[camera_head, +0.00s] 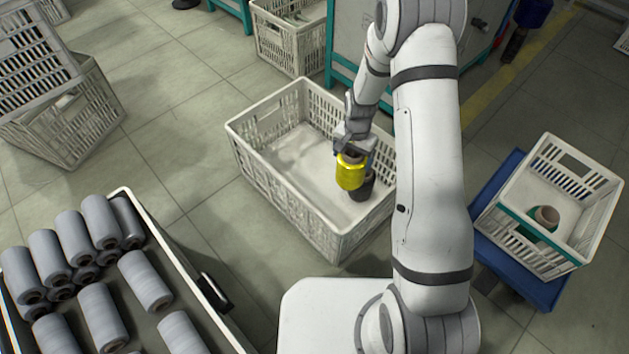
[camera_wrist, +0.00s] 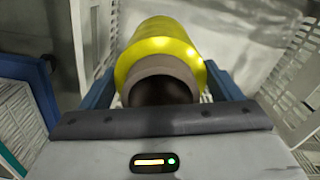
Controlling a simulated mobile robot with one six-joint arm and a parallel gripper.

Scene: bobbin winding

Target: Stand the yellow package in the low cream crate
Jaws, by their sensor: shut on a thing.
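Another cream crate (camera_head: 560,185) on a blue base (camera_head: 500,170) stands at the right with a green spool (camera_head: 543,219) in it. A bin (camera_head: 190,262) of several grey rolls is at the lower left. The crate's left floor is clear.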

